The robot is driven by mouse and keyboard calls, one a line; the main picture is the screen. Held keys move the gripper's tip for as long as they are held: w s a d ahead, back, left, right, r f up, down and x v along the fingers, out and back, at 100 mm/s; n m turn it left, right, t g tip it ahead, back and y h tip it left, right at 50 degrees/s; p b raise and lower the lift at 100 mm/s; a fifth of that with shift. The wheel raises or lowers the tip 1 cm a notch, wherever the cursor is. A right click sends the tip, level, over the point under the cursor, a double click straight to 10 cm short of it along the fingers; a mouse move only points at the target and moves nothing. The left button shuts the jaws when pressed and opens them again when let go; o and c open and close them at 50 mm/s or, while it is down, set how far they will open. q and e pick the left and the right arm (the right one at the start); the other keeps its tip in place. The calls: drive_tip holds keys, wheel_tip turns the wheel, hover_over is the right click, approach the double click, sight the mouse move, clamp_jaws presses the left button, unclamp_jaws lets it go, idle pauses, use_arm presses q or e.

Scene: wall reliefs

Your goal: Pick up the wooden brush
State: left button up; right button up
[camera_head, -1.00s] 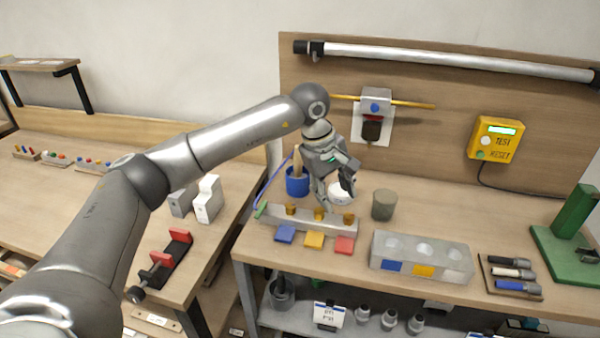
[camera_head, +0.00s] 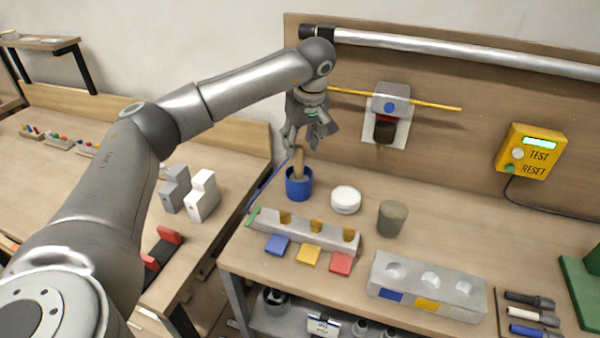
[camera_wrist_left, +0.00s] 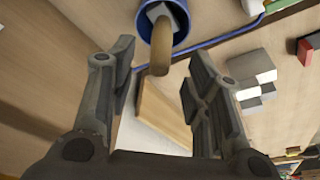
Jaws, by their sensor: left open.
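The wooden brush stands handle up in a blue cup (camera_head: 298,190) near the back left of the workbench. Its tan handle (camera_head: 298,163) sticks up out of the cup. My left gripper (camera_head: 302,146) is just above the handle, fingers pointing down, open and empty. I cannot tell whether a finger touches the handle. The brush's lower end is mostly hidden in the cup. My right gripper is not in view.
A white round piece (camera_head: 346,199) and a grey cylinder (camera_head: 392,218) stand right of the cup. A slotted block (camera_head: 310,232) lies in front. A thin blue rod (camera_head: 267,186) runs beside the cup. The back panel carries a yellow test box (camera_head: 530,152) and a horizontal pencil-like rod (camera_head: 435,104).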

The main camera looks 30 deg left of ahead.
sight(297, 157)
use_arm(q)
drive_tip(key=shift+a+f, duration=0.1)
drive_tip(key=shift+f, duration=0.4)
drive_tip(key=shift+w+f, duration=0.15)
drive_tip(key=shift+f, duration=0.1)
drive_tip(key=p+x, duration=0.2)
drive_tip(key=x, duration=0.2)
drive_tip(key=shift+a+f, duration=0.2)
drive_tip(key=shift+a, duration=0.05)
drive_tip(key=shift+f, duration=0.3)
drive_tip(key=shift+a+f, duration=0.1)
drive_tip(key=shift+f, duration=0.05)
drive_tip(key=shift+w, duration=0.1)
drive_tip(key=c, duration=0.5)
clamp_jaws()
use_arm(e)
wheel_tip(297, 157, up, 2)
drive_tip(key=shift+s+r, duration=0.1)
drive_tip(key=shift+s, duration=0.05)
